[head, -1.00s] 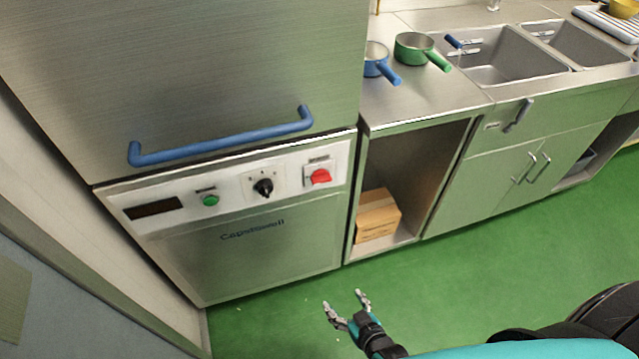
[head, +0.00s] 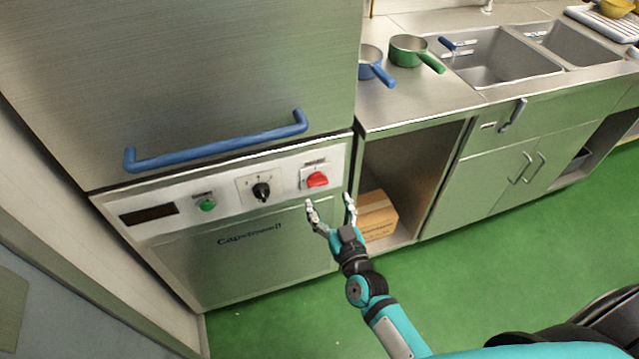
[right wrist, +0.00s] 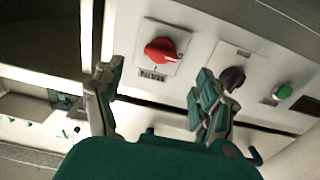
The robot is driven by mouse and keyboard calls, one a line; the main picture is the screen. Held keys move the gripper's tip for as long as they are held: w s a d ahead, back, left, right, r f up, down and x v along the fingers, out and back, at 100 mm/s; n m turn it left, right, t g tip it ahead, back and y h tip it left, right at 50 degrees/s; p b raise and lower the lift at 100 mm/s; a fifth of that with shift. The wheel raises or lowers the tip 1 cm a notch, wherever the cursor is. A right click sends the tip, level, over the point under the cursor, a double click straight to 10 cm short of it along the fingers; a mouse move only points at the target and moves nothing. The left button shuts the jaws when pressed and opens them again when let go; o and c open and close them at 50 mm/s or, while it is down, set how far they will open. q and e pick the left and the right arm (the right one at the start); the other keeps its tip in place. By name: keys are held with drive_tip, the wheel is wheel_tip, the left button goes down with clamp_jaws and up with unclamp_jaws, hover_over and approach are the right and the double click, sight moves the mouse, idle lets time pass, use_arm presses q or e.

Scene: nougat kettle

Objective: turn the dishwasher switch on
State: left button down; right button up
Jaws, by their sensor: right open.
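The dishwasher (head: 270,270) stands at the left with a white control panel across its front. A red rotary switch (head: 317,180) on a pale plate sits at the panel's right end. It also shows in the right wrist view (right wrist: 160,51), upper middle. To its left are a black knob (head: 262,191) and a green button (head: 207,205). My right gripper (head: 331,203) is open and empty, just below the red switch in the head view. In the right wrist view its fingers (right wrist: 157,85) lie apart, with the red switch beyond the gap between them. My left gripper is not in view.
A blue door handle (head: 220,145) juts out above the panel. An open cabinet with a cardboard box (head: 376,215) is to the right. Blue (head: 373,65) and green (head: 412,50) saucepans stand on the counter beside the sink. The green floor in front is clear.

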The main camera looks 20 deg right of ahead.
sight(319, 185)
drive_tip(key=w, duration=0.7)
drive_tip(key=shift+a, duration=0.15)
drive_tip(key=c, duration=1.2)
drive_tip(key=shift+o, duration=0.2)
